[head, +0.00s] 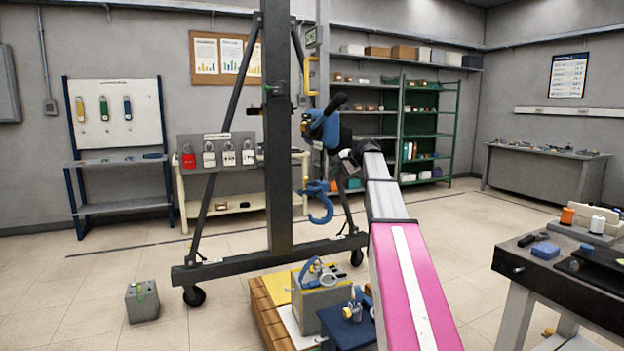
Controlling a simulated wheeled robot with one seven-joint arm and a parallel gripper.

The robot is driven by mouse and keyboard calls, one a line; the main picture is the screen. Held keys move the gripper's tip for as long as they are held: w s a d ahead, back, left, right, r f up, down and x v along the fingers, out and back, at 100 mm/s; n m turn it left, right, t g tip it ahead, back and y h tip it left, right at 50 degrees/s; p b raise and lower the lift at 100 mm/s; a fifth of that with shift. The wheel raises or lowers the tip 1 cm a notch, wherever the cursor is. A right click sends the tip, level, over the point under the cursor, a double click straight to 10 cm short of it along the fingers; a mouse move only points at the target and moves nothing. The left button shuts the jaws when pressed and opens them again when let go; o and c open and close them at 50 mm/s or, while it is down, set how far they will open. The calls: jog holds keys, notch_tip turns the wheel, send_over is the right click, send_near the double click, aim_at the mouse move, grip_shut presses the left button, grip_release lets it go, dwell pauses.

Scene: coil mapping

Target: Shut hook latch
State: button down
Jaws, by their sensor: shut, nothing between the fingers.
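A blue hook (320,208) hangs beside the dark gantry post, below a blue hoist body (323,127) with a black handle. The hook's latch is too small to make out clearly, so I cannot tell whether it is open or shut. My pink and grey arm reaches up from the bottom right. My gripper (348,157) is at its far end, shut and empty. In the picture it is above and to the right of the hook and just below the hoist body. Its fingers are small and partly hidden, and I cannot tell whether they touch anything.
The wheeled gantry frame (278,256) stands around the hook. Below it, a wooden pallet (272,312) holds a grey box (320,299). A workbench (560,285) is at the right. A small grey block (142,301) sits on the floor at the left. Open floor lies behind.

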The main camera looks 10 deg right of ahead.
jog(key=shift+w+d+r, duration=0.15)
jog(key=shift+d+r, duration=0.05)
jog(key=shift+r, duration=0.65)
send_near(307, 180)
jog(key=x, duration=0.5)
jog(key=shift+w+d+f, duration=0.15)
jog(key=shift+w+f, duration=0.1)
jog(key=shift+w+a+f, duration=0.25)
jog(key=shift+w+a, duration=0.3)
jog(key=shift+a, duration=0.1)
jog(key=shift+s+a+f, duration=0.1)
jog(key=shift+a+f, duration=0.05)
jog(key=shift+a, duration=0.1)
